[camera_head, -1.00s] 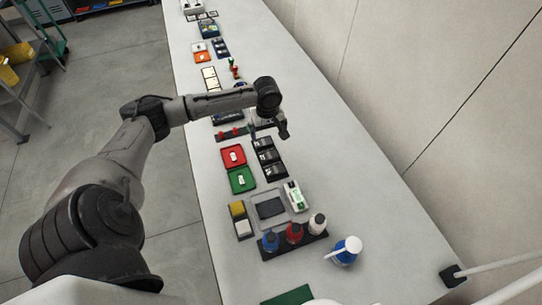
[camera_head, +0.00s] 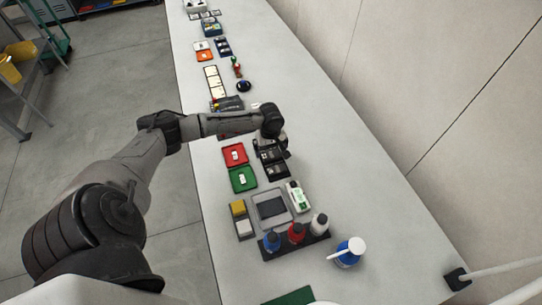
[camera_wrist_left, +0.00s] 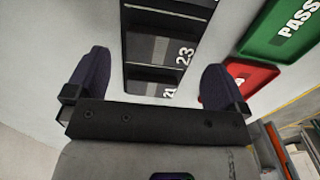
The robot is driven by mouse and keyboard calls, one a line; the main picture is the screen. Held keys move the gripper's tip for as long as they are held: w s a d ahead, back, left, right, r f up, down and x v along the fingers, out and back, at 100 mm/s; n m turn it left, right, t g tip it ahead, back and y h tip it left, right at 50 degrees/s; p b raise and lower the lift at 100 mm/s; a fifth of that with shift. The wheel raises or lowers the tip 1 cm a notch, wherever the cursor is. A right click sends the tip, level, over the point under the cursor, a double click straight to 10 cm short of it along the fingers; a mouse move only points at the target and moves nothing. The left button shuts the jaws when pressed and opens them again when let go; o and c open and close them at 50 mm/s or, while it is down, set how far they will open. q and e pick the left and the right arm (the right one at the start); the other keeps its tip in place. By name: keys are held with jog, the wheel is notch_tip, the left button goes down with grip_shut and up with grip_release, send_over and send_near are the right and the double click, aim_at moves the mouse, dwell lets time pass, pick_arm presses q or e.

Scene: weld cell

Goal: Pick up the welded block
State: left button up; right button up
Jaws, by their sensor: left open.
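My left gripper (camera_head: 277,152) hangs over the black numbered tray (camera_head: 276,171) in the middle of the bench. In the left wrist view its two dark fingers (camera_wrist_left: 155,80) are wide apart with nothing held between them. The black tray (camera_wrist_left: 128,45) lies beyond and between the fingers, with compartments marked 21 and 23. Greyish strips show inside the compartments; I cannot tell whether one is the welded block. The arm and gripper hide part of the tray in the head view. My right gripper is not in view.
A red tray (camera_head: 235,153) and a green PASS tray (camera_head: 243,179) lie left of the black tray. Nearer are a grey tray (camera_head: 290,213), several bottles in a rack (camera_head: 296,246) and a blue bottle (camera_head: 348,255). The bench's right side is clear.

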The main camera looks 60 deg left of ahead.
aim_at(271, 155)
pick_arm(q)
jog(key=shift+f, duration=1.25)
jog(key=c, duration=1.1)
jog(key=shift+r, duration=0.1)
